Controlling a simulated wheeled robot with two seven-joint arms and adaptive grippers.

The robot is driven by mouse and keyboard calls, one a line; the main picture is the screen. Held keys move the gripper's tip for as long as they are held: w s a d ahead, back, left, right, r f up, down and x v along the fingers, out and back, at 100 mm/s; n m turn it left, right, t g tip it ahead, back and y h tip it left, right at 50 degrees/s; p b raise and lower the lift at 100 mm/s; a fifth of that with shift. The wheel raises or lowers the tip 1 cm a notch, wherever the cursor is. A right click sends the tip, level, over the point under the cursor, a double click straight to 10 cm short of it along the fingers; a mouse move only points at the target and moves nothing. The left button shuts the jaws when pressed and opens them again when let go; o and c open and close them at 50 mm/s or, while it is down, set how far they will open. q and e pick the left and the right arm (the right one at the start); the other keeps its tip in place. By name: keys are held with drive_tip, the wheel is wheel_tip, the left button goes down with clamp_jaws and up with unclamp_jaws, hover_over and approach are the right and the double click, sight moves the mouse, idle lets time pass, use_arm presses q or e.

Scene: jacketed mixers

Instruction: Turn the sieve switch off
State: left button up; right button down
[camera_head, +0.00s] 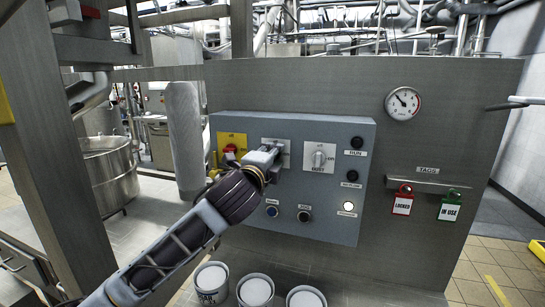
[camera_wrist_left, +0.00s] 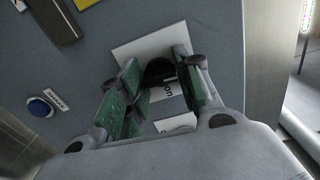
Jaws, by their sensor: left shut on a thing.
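A blue-grey control panel (camera_head: 340,215) carries several switches. My left gripper (camera_head: 268,158) is at the second switch from the left and covers most of it; part of its pale plate (camera_head: 284,145) shows behind the fingers. In the left wrist view my left gripper (camera_wrist_left: 160,90) has its green pads on both sides of a black knob (camera_wrist_left: 158,72), shut on it. The knob sits on a white plate (camera_wrist_left: 130,49) whose lettering is partly hidden. I cannot read a sieve label or the knob's setting. My right gripper is not in view.
A red switch on a yellow plate (camera_head: 232,142) is left of my gripper. A pale rotary switch (camera_head: 319,157) is to the right. A blue button (camera_head: 272,211), a lit white button (camera_head: 348,206), a gauge (camera_head: 403,103) and tags (camera_head: 402,203) are nearby. White-filled tubs (camera_head: 256,290) stand below.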

use_arm(q)
drive_tip(key=shift+n, duration=0.5)
drive_tip(key=o, duration=1)
drive_tip(key=shift+a, duration=0.1)
drive_tip(key=v, duration=1.2)
idle(0.4)
